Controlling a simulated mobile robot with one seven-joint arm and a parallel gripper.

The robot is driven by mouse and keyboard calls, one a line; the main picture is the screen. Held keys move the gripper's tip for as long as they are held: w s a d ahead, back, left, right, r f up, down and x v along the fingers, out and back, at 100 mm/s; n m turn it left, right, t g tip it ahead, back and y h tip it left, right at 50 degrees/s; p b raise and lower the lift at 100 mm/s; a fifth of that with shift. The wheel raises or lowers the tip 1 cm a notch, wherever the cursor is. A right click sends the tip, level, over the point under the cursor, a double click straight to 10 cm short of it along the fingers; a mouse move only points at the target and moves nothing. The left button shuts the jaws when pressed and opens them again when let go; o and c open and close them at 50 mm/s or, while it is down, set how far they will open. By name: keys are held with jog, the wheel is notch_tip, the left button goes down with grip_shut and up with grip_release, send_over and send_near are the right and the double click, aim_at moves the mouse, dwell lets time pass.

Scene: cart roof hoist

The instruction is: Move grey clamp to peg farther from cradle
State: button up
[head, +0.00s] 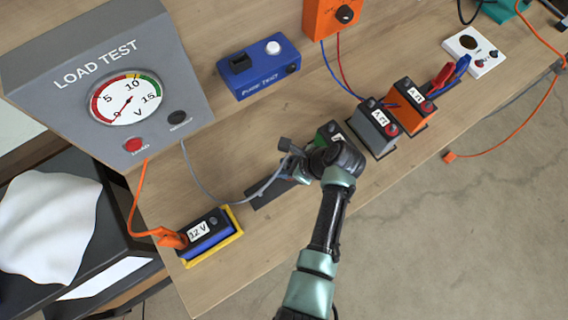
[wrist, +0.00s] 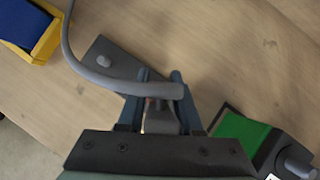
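The grey clamp (wrist: 160,118) is between my gripper's fingers (wrist: 158,92), with the grey cable (wrist: 92,78) running into its end. In the head view my gripper (head: 298,166) is over the right part of a dark peg strip (head: 262,198). In the wrist view the strip (wrist: 122,66) shows one bare grey peg (wrist: 104,61) at its end nearer the cradle. The other peg is hidden behind the clamp and fingers; I cannot tell whether the clamp touches it. The yellow cradle (head: 237,228) holds a blue 12 V battery (head: 208,242) with an orange clamp (head: 172,239) on it.
The grey load test box (head: 85,40) stands at the upper left. A green-topped battery (wrist: 240,135) is close on the gripper's right. Grey (head: 371,132) and orange (head: 411,106) batteries stand farther right. A blue fuse test box (head: 258,68) is behind. Bare wood lies between cradle and strip.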

jog(key=o, duration=0.4)
jog(key=shift+c, duration=0.2)
jog(key=v, duration=1.3)
jog(key=shift+b, duration=0.4)
